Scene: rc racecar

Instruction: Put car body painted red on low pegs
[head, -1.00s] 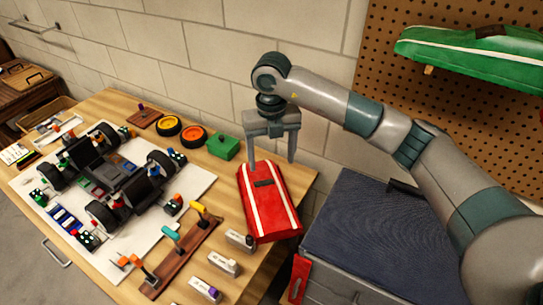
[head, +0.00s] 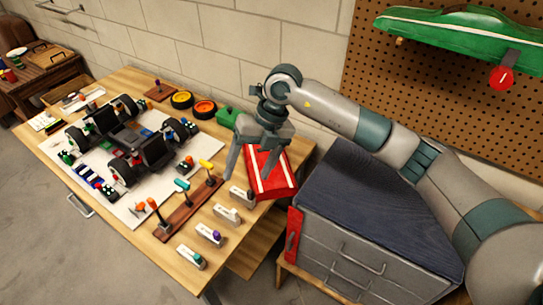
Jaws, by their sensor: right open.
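The red car body (head: 281,181) with white stripes lies at the right end of the wooden workbench in the head view. My right gripper (head: 250,175) is open, with its fingers pointing down over the body's left and rear part. The near finger hangs beside the body's left side, and the gripper hides part of the body. I cannot tell whether the fingers touch it. A pegboard (head: 420,100) stands at the back right. A green car body (head: 460,32) rests high on it, with a peg (head: 400,42) under its left end. My left gripper is not in view.
A racecar chassis (head: 125,138) stands on a white mat left of the gripper. A tool rack (head: 190,212) and several small labelled blocks line the bench front. A drawer cabinet (head: 365,215) stands right of the bench. A red round thing (head: 502,78) shows near the pegboard.

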